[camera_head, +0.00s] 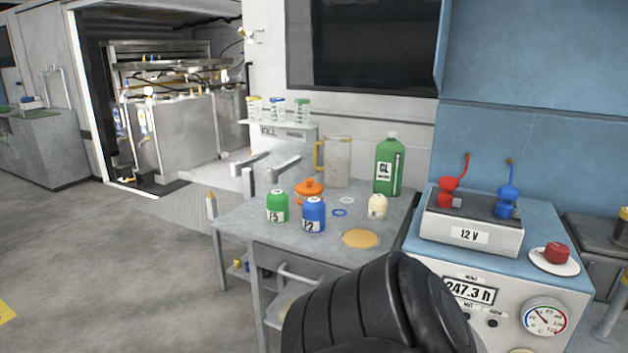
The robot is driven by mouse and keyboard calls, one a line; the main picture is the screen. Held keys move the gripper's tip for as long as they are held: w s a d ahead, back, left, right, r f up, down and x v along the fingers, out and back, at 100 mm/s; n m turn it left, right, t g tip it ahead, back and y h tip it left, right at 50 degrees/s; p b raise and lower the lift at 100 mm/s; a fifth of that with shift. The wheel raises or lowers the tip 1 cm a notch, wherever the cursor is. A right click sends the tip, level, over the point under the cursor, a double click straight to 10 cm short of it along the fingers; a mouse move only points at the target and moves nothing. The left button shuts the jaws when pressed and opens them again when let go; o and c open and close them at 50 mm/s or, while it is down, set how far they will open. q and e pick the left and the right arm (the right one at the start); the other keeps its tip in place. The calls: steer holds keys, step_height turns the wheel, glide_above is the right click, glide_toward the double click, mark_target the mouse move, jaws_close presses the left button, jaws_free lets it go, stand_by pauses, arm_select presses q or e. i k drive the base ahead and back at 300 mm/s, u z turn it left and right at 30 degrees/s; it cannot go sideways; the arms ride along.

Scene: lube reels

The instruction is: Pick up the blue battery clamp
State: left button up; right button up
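The blue battery clamp (508,204) sits upright on the right part of the grey 12 V battery (470,236), with a thin blue lead rising from it to the wall. A red battery clamp (449,190) sits to its left on the same battery, with a red lead. The battery stands on top of a blue-topped console (540,240). Neither of my grippers is in view. A black ribbed part, apparently of my own arm, covers the bottom middle, in front of the console's left side and the bench.
A grey bench (255,222) left of the console holds green, blue and cream bottles, an orange pot (309,190), a clear jug (337,160) and a tall green can (388,166). A red knob-like piece on a white dish (554,262) lies right of the battery.

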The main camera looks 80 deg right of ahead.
mark_target(504, 209)
steer(key=u, duration=0.25)
steer(key=k, duration=1.8)
steer(key=z, duration=1.15)
